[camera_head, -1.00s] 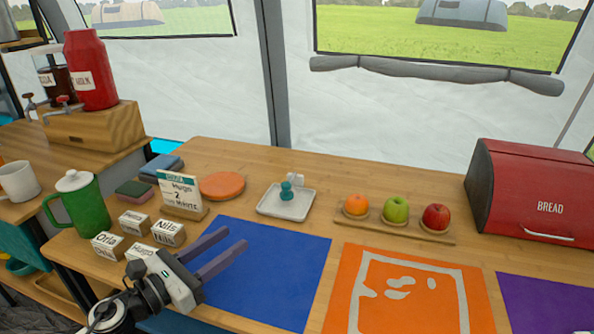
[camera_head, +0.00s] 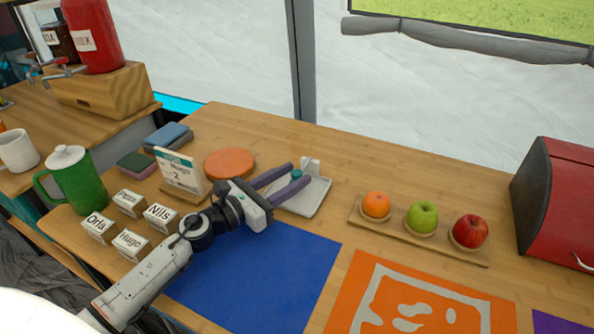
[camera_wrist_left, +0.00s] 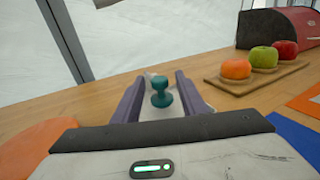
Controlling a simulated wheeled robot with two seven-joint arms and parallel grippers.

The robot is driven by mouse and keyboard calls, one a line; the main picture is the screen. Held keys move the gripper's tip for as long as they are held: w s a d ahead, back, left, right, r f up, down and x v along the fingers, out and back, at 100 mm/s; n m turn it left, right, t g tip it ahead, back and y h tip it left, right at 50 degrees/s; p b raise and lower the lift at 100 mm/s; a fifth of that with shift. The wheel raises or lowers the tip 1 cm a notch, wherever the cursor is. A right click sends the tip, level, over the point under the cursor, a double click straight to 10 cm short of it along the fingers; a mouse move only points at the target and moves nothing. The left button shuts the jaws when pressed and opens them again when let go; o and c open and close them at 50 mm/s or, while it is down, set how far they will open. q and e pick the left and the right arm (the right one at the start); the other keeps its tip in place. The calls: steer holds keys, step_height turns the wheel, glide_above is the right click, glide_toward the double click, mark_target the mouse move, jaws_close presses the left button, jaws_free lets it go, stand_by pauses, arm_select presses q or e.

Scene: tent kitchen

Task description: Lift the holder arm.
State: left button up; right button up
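No part is plainly recognisable as a holder arm. A white square tray (camera_head: 312,200) bears a teal knob-shaped piece (camera_wrist_left: 161,93) and a small white block (camera_head: 311,164) at its back. My left gripper (camera_head: 299,173) reaches over the tray, open, with its purple fingers pointing at the back. In the left wrist view the teal piece appears upright between the two fingers, with no visible contact. In the head view the fingers hide most of it. A name-card stand (camera_head: 180,170) stands left of the gripper. My right gripper is not in view.
Near my left arm are small name blocks (camera_head: 130,245), a green pitcher (camera_head: 76,178) and an orange disc (camera_head: 229,163). A board (camera_head: 445,249) with an orange and apples lies right of the tray.

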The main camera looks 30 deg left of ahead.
mark_target(303, 170)
arm_select(q)
steer(key=shift+x, duration=0.9)
steer(key=shift+w, duration=0.2)
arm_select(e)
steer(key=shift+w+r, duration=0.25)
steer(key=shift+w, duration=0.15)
arm_select(q)
jaws_close()
